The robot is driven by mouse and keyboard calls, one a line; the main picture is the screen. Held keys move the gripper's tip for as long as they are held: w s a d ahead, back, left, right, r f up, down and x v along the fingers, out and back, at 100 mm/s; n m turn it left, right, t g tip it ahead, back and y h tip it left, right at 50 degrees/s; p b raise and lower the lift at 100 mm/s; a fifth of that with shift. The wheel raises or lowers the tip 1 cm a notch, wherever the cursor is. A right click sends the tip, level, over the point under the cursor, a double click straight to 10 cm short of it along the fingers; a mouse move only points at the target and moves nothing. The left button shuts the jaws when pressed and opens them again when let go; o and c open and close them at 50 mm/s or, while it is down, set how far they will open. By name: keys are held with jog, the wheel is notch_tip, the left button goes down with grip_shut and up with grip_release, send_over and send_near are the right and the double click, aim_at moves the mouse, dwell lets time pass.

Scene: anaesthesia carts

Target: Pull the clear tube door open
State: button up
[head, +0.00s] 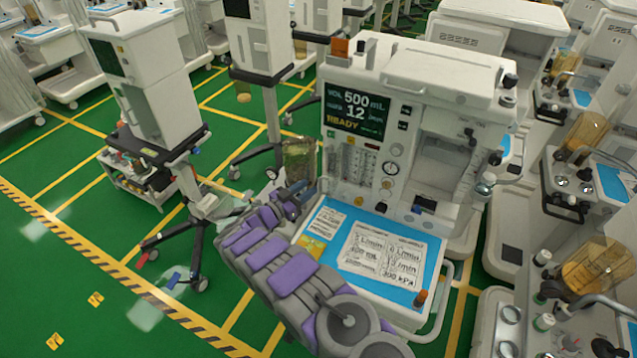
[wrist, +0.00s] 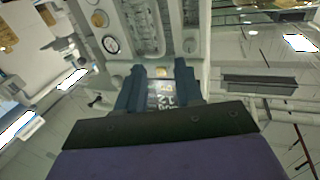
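The clear tube door (head: 352,163) is a see-through panel over the upright flow tubes on the front of the central anaesthesia cart. It looks closed, but its edges are hard to make out. In the wrist view the tubes (wrist: 146,28) show above my gripper. My gripper (head: 308,190) is at the lower left of the tubes, close to the cart's front. In the wrist view my gripper (wrist: 162,80) has its dark fingers apart, with a gap between them.
The cart's screen (head: 354,110) is above the tubes and a round gauge (head: 390,169) is to their right. A blue worktop with a printed card (head: 381,257) lies below.

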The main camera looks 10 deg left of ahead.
jog(key=f+v, duration=0.1)
jog(key=v, duration=0.9)
jog(key=shift+a+f, duration=0.2)
jog(key=shift+f, duration=0.05)
jog(key=shift+s, duration=0.1)
